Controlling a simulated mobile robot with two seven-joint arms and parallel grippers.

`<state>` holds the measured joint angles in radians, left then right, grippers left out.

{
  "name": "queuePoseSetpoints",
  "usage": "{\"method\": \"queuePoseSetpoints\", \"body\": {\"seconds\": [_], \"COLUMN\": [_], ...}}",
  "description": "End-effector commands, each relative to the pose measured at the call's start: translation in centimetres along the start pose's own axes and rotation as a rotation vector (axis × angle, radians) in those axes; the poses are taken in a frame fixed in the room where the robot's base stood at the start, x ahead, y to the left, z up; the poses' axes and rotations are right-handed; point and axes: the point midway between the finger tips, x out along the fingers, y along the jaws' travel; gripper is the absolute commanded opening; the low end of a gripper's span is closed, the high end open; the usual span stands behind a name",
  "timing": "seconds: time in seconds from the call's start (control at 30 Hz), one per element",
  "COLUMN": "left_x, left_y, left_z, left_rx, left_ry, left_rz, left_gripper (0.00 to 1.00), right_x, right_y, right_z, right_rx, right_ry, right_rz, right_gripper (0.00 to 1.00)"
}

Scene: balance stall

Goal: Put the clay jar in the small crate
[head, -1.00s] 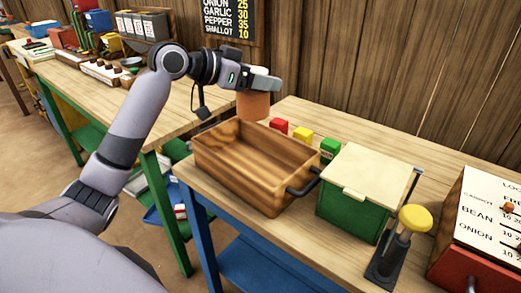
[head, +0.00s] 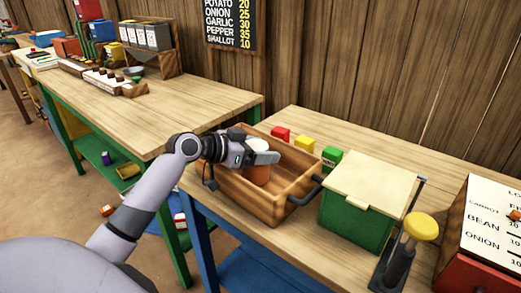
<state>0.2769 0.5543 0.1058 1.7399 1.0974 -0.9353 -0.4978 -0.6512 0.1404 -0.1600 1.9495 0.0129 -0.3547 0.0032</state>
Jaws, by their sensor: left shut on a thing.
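The clay jar (head: 257,175) is orange-brown with a pale top. It is inside the small wooden crate (head: 287,207), near the crate's left-middle part. My left gripper (head: 262,157) is shut on the jar near its top, reaching in over the crate's left wall. The jar's base is partly hidden, so I cannot tell whether it touches the crate floor. My right gripper is not in view.
The crate stands on a wooden table, beside a green box with a cream lid (head: 366,200). Red (head: 280,134), yellow (head: 303,144) and green (head: 331,155) blocks stand behind it. A yellow-topped press (head: 420,228) and a red-sided board (head: 485,240) are at right.

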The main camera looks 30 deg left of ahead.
Motion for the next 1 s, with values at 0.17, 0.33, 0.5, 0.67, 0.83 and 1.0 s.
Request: {"method": "queuePoseSetpoints", "body": {"seconds": [0.17,0.33,0.5,0.67,0.83,1.0], "left_x": [-0.1,0.0,0.0,-0.1,-1.7,-4.9], "left_y": [0.0,0.0,0.0,0.0,-0.1,-0.1], "left_z": [-0.2,0.0,0.0,-0.2,0.0,0.1], "left_rx": [0.001,0.0,0.001,0.001,0.002,0.004], "left_ry": [0.003,0.0,0.0,0.001,-0.001,-0.002], "left_rz": [-0.001,0.0,0.0,0.0,-0.002,-0.003], "left_gripper": [0.31,0.97,0.97,0.97,0.97,0.97], "right_x": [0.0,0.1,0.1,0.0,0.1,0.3], "right_y": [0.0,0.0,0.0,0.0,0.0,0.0], "right_z": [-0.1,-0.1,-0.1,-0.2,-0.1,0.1], "right_rx": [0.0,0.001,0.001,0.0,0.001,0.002], "right_ry": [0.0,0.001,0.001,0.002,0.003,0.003], "right_rz": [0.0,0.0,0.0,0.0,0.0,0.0], "right_gripper": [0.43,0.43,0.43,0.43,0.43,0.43]}}
